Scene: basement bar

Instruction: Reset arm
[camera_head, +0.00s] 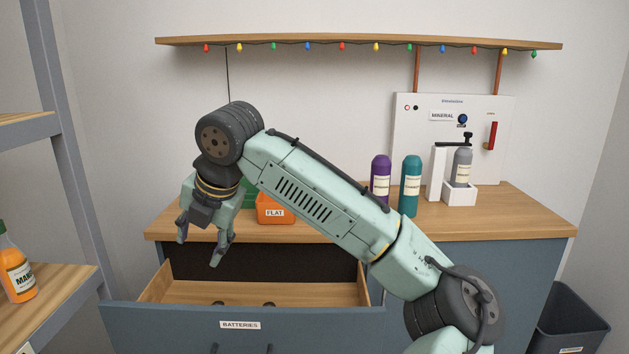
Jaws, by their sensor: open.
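My arm reaches from the lower right up and to the left across the view. My gripper (198,247) hangs at its end, pointing down with its two fingers apart and nothing between them. It appears above the open drawer (240,324) labelled BATTERIES, near the drawer's left part. Several small dark items lie in the drawer, mostly hidden by its front. My arm hides part of the counter and the right side of the drawer.
An orange bin (274,210) labelled FLAT, a purple bottle (380,178) and a teal bottle (411,186) stand on the counter (500,218). A dispenser panel (405,130) is behind. Shelving with an orange bottle (17,270) is left; a dark bin (570,322) is right.

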